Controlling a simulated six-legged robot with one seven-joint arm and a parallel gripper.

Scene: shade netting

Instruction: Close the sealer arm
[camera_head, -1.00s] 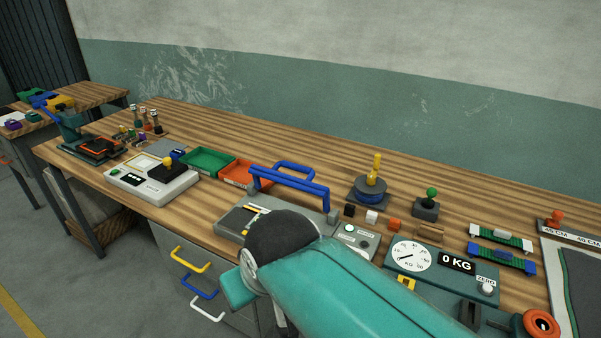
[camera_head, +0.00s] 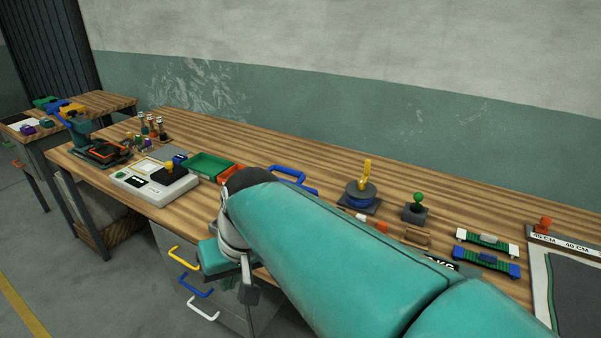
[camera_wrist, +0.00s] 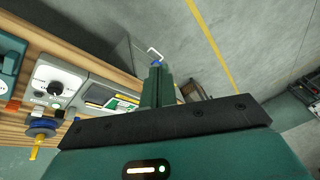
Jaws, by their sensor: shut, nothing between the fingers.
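The sealer's blue arm (camera_head: 292,179) shows as a blue bar and loop handle on the bench in the head view, mostly behind my arm. Its angle is hard to judge now. In the wrist view the grey sealer body (camera_wrist: 72,87) lies left of my gripper, with a knob and buttons on its panel and a dark, yellow-marked bed. My gripper (camera_wrist: 157,70) is shut and empty, pointing over the bench's front edge and floor, apart from the sealer. The head view does not show the fingertips clearly.
A green tray (camera_head: 208,166) and a grey joystick console (camera_head: 155,183) stand left of the sealer. A spool on a base (camera_head: 360,194) stands to its right. Drawer handles (camera_head: 184,257) stick out below the bench front. The floor in front is open.

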